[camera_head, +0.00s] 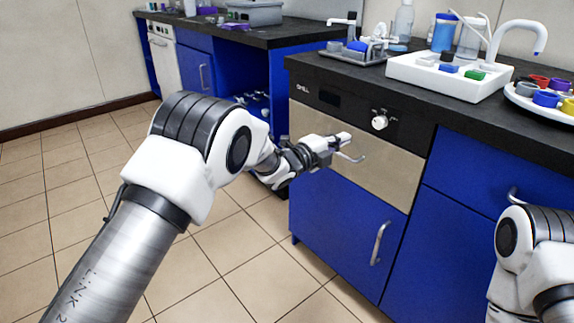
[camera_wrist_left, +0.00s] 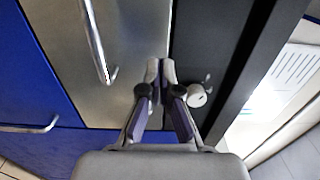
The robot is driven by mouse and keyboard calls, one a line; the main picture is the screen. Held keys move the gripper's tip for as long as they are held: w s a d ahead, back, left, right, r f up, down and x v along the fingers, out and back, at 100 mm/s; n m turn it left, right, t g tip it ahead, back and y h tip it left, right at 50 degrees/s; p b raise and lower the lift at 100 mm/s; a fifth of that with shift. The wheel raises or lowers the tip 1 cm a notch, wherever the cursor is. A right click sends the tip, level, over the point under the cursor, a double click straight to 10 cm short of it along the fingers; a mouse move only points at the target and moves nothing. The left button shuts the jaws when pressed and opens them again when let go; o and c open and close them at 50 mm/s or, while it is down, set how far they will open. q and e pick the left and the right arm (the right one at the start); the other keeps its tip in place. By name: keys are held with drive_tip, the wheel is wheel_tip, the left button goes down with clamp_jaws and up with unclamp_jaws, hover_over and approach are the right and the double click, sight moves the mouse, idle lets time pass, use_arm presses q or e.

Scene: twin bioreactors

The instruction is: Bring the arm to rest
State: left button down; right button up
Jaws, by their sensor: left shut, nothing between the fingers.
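My left arm reaches in from the left in the head view. Its gripper (camera_head: 345,141) is shut and empty, in front of the steel-coloured front panel (camera_head: 385,172) of an appliance under the counter. In the left wrist view the fingertips (camera_wrist_left: 160,70) are together, with nothing between them. A bar handle (camera_wrist_left: 97,45) on the panel lies to the left of the fingertips, apart from them. A pale round knob (camera_head: 380,122) sits on the dark strip above the panel; it also shows in the wrist view (camera_wrist_left: 198,96). My right gripper is out of view.
The counter (camera_head: 460,110) carries a white tray (camera_head: 420,76), a plate (camera_head: 552,110) of coloured pieces and a tap (camera_head: 518,36). Blue cabinets (camera_head: 345,220) with handles (camera_head: 378,243) stand below. The tiled floor (camera_head: 60,190) at left is open. A second bench (camera_head: 275,38) stands behind.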

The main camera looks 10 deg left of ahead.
use_arm(q)
drive_tip(key=p+v, duration=0.2)
drive_tip(key=v, duration=0.7)
drive_tip(key=s+a+f+n+g+y, duration=0.25)
drive_tip(key=s+f, duration=0.45)
drive_tip(key=f, duration=0.4)
drive_tip(key=s+a+f+n+g+y, duration=0.15)
drive_tip(key=s+a+f+n, duration=0.35)
drive_tip(key=f, duration=0.5)
drive_tip(key=s+a+f+n+g+y, duration=0.2)
drive_tip(key=s+f+n+y, duration=0.1)
drive_tip(key=s+f, duration=0.65)
drive_tip(key=s+a+f+n+g+y, duration=0.1)
drive_tip(key=s+a+f+n+g, duration=0.2)
drive_tip(key=s, duration=0.5)
drive_tip(key=s+a+f+n+g+y, duration=0.2)
drive_tip(key=s+f+n, duration=0.25)
drive_tip(key=s, duration=0.25)
drive_tip(key=s+a+r+n+g+y, duration=0.1)
drive_tip(key=s+a+n+g, duration=0.2)
drive_tip(key=s+n, duration=0.6)
wheel_tip(320, 180, up, 32)
drive_tip(key=m+p, duration=0.1)
drive_tip(key=p, duration=3)
drive_tip(key=shift+s+d+p, duration=0.25)
drive_tip(key=shift+s+p, duration=0.1)
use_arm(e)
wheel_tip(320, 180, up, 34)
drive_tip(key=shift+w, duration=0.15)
